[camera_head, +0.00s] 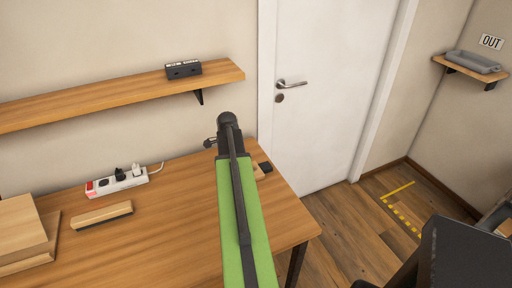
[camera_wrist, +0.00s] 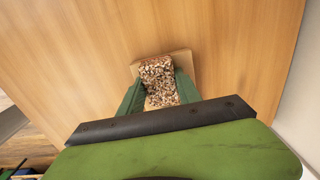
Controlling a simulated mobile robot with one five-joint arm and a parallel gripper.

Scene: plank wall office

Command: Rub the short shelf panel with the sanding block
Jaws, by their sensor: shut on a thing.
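My gripper's green fingers show in the wrist view (camera_wrist: 160,95), shut on a speckled brown block (camera_wrist: 158,78), which looks like the sanding block. A small light wood piece (camera_wrist: 178,54) shows around the block's far end; I cannot tell whether it is separate or whether they touch. In the head view my green arm reaches over the table and hides most of the gripper and block. A bit of light wood (camera_head: 259,173) shows just right of the arm. I cannot tell surely which piece is the short shelf panel.
The wooden table (camera_head: 165,235) holds a power strip (camera_head: 120,182), a long narrow wooden block (camera_head: 102,215) and stacked boards (camera_head: 22,228) at left. A wall shelf (camera_head: 120,98) carries a black device (camera_head: 183,70). A white door (camera_head: 325,100) stands behind. A corner shelf (camera_head: 462,69) holds a grey object.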

